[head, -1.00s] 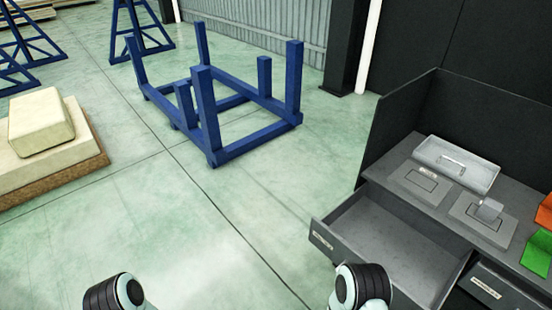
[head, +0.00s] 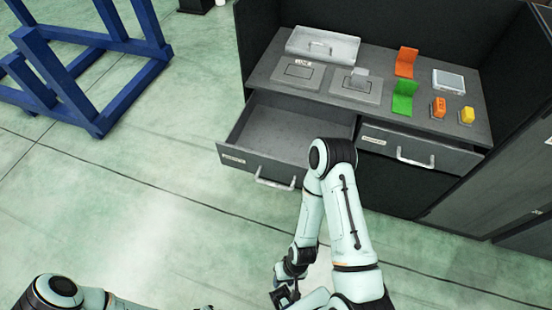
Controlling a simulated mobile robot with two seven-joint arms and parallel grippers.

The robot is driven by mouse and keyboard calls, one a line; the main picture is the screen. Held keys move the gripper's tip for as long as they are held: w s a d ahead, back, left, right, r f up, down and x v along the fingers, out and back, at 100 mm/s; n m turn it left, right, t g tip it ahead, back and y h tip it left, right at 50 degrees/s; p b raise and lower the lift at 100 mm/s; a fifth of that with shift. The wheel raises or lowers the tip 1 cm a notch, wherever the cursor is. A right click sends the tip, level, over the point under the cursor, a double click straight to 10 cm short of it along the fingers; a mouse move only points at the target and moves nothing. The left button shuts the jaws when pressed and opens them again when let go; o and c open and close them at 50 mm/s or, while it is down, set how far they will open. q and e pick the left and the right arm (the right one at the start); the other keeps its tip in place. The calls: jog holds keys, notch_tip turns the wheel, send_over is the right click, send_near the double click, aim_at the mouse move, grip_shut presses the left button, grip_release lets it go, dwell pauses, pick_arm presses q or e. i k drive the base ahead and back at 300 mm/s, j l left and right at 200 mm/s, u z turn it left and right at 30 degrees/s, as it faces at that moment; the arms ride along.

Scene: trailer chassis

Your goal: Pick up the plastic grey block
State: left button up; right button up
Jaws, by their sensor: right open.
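A small grey block (head: 360,74) stands on a flat grey plate (head: 349,88) on top of the workbench, right of the middle in the head view. Whether it is plastic cannot be told. My right gripper (head: 284,297) is low at the bottom of the view, in front of the bench and well apart from the block. It is open and small in view, with nothing seen in it. My left arm comes in at the bottom left, and its gripper is below the picture edge.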

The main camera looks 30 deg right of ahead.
aim_at(360, 77)
jog(key=z, duration=1.75)
jog(key=u, duration=0.8)
jog(key=l+u, duration=0.6)
jog(key=u, duration=0.15)
jog(key=k+l+u, duration=0.1)
jog(key=l+u, duration=0.25)
jog(key=k+l+u, duration=0.15)
jog(key=l, duration=0.2)
jog(key=k+l+u, duration=0.15)
jog(key=l, duration=0.15)
jog(key=k+l+u, duration=0.1)
jog(key=l, duration=0.2)
